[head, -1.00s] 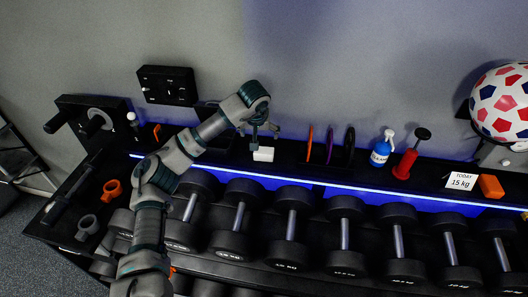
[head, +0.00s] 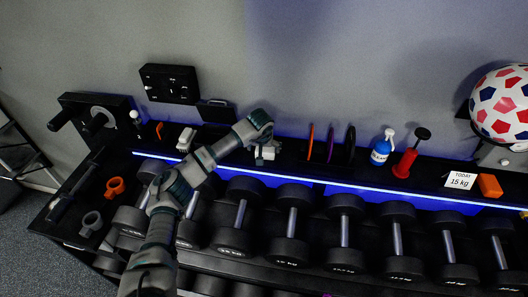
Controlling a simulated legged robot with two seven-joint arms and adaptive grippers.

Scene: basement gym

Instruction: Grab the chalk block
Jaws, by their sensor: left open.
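The chalk block, a small white block (head: 268,153), sits on the black top shelf of the dumbbell rack, left of the upright discs. My left gripper (head: 262,157) is down at the block, with its fingers open. A finger covers part of the block, so I cannot tell whether they touch. My right gripper is not in view.
A white and grey item (head: 185,139) lies on the shelf to the left. Thin upright discs (head: 330,143), a blue spray bottle (head: 381,149), a red pump (head: 405,162) and an orange block (head: 489,186) stand to the right. Dumbbells (head: 291,222) fill the tier below.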

